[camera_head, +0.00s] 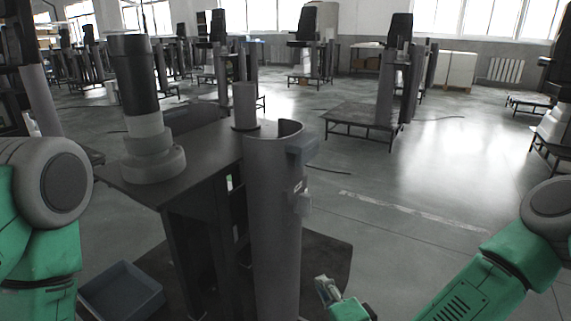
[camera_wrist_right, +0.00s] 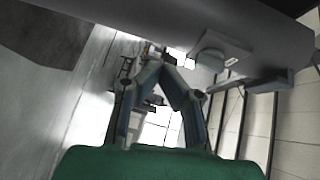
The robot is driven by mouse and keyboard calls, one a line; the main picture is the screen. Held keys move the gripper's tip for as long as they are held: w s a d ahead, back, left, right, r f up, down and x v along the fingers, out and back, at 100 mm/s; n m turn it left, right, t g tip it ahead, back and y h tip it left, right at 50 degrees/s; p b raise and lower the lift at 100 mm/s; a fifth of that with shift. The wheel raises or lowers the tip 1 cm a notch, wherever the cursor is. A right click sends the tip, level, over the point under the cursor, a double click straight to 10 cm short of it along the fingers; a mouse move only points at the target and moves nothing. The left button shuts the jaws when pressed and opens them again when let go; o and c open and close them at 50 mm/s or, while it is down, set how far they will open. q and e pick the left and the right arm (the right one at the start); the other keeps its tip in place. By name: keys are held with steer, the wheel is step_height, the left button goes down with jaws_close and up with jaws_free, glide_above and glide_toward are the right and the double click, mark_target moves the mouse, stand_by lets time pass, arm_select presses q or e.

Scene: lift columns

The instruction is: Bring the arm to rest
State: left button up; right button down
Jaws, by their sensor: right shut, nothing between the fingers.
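My right gripper (camera_head: 324,284) shows at the bottom of the head view, low and just right of the grey half-open column (camera_head: 272,220). In the right wrist view its two fingers (camera_wrist_right: 162,66) meet at the tips, with nothing between them. A long grey cylindrical part, likely the column, crosses the top of that view. I cannot tell the exact gap to it. My right arm comes in from the right edge of the head view. My left arm shows at the left edge; its gripper is out of view.
A dark table (camera_head: 205,150) beside the column bears a black-and-white cylinder (camera_head: 148,125) and a smaller grey tube (camera_head: 244,105). A blue-grey bin (camera_head: 121,292) sits low at the left. Open floor (camera_head: 420,210) lies to the right. Several similar stations stand behind.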

steer(key=s+f+n+g+p, duration=0.2)
steer(key=s+f+n+g, duration=0.25)
steer(key=s, duration=0.35)
steer(key=s+f+n+g+p, duration=0.3)
steer(key=s+f+n+g, duration=0.15)
steer(key=s, duration=0.25)
steer(key=s+d+r+n+g+h+p, duration=0.1)
steer(key=s+d+n+g+h+p, duration=0.2)
steer(key=s+d, duration=1)
steer(key=d+n+g+h, duration=0.2)
steer(key=d+g, duration=0.1)
steer(key=d, duration=0.1)
steer(key=shift+s+d+p, duration=0.3)
steer(key=shift+s, duration=0.1)
steer(key=shift+w+d, duration=0.1)
steer(key=shift+d, duration=0.2)
steer(key=shift+a, duration=0.2)
